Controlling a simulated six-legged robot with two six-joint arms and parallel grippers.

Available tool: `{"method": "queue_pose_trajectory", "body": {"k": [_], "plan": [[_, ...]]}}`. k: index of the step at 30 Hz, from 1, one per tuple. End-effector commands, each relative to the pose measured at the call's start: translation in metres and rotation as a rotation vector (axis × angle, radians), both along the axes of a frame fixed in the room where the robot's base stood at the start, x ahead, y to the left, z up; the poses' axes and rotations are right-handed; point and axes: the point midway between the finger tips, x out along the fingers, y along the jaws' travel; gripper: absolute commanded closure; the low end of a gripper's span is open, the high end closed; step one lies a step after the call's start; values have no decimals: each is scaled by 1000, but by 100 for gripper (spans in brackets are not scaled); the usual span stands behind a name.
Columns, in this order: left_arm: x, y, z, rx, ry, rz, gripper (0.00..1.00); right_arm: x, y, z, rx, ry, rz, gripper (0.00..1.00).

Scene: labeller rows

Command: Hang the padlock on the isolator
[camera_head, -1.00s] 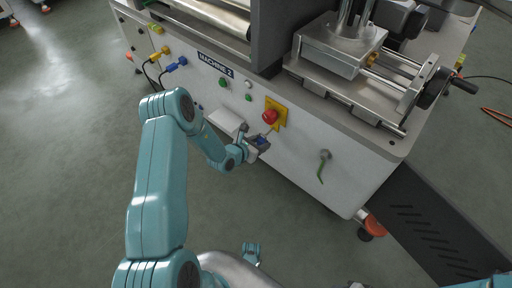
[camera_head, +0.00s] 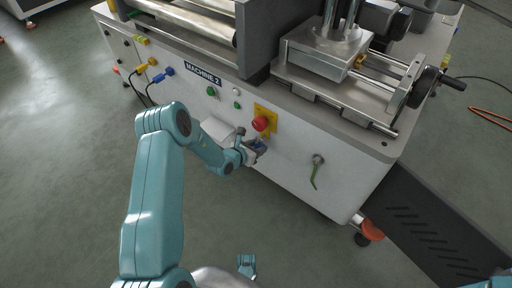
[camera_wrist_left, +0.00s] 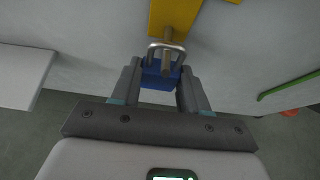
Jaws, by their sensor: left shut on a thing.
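The isolator is a red knob (camera_head: 261,123) on a yellow plate (camera_head: 266,113) on the machine's front panel. The lower part of its yellow plate shows at the top of the left wrist view (camera_wrist_left: 172,14), with a brownish rod (camera_wrist_left: 167,36) coming down from it. My left gripper (camera_head: 257,147) is just below the knob, shut on the blue padlock (camera_wrist_left: 161,76). The padlock's metal shackle (camera_wrist_left: 153,53) points up towards the plate and overlaps the rod. I cannot tell whether the rod passes through the shackle.
A white ledge (camera_head: 217,130) sticks out of the panel left of my gripper. A green-handled lever (camera_head: 315,171) hangs to the right. Blue (camera_head: 163,73) and yellow (camera_head: 147,66) cable plugs are farther left. Grey floor (camera_head: 70,180) lies open in front.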

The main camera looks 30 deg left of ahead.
Motion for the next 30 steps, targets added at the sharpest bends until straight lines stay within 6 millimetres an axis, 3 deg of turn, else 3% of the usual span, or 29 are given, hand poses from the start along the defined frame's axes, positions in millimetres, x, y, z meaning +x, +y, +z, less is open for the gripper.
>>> {"method": "queue_pose_trajectory", "body": {"k": [9, 10, 12, 23, 26, 30], "plan": [[0, 0, 0, 0, -1, 0, 92, 0, 0, 0, 0, 0, 1, 57], [0, 0, 0, 0, -1, 0, 49, 0, 0, 0, 0, 0, 1, 57], [0, 0, 0, 0, -1, 0, 26, 0, 0, 0, 0, 0, 1, 57], [-4, 1, 3, -1, 1, 0, 26, -1, 0, 3, 0, 2, 2, 57], [-16, 2, 11, -1, 2, 2, 26, -2, 1, 9, 1, 3, 5, 57], [-45, 5, 30, -1, 3, 3, 26, -4, 4, 23, 3, 7, 17, 57]]}}
